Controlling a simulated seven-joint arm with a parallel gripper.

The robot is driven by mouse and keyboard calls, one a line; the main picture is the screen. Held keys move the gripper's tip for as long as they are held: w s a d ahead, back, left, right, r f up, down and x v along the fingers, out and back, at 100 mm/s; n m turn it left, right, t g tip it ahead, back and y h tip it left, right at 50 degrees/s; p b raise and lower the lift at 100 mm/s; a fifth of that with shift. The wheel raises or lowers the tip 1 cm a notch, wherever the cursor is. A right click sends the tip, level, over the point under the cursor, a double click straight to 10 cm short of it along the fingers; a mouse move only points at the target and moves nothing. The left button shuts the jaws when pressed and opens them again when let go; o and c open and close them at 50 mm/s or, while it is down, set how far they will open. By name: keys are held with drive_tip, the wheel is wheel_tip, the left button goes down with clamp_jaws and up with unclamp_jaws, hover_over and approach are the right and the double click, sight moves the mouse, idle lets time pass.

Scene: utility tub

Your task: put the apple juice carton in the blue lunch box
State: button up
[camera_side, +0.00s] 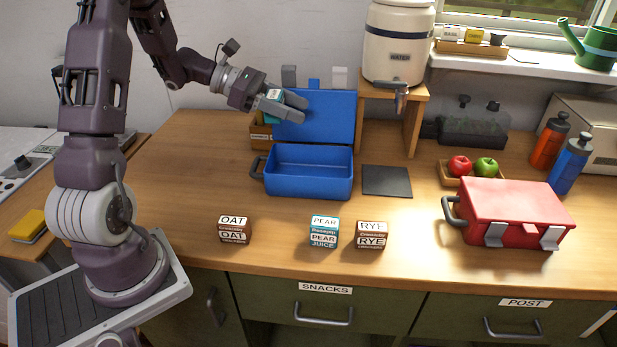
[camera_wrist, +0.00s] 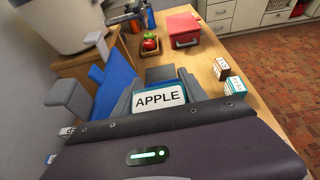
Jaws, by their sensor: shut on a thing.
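The apple juice carton (camera_wrist: 160,97), with a white APPLE label and teal sides, is held between the fingers in the wrist view. In the side view a bit of the carton (camera_side: 274,94) shows at my gripper (camera_side: 293,105), which is shut on it. The blue lunch box (camera_side: 308,185) stands open and looks empty on the counter, its lid raised at the back. My gripper is up at the lid's upper left corner, higher than the box; its exact depth relative to the lid is unclear. The lid (camera_wrist: 117,78) also shows in the wrist view.
A pear juice carton (camera_side: 323,232) stands in front, with OAT (camera_side: 235,230) and RYE (camera_side: 371,235) boxes. A dark flat mat (camera_side: 386,181) lies right of the lunch box. A closed red box (camera_side: 510,215), a fruit tray (camera_side: 447,177) and a water dispenser (camera_side: 398,45) are farther right.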

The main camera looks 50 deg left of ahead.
wheel_tip(320, 180, down, 10)
drive_tip(key=shift+r, duration=0.1)
drive_tip(key=shift+f, duration=0.25)
drive_tip(key=shift+f, duration=0.4)
drive_tip(key=o, duration=1.4)
drive_tip(key=shift+r, duration=0.1)
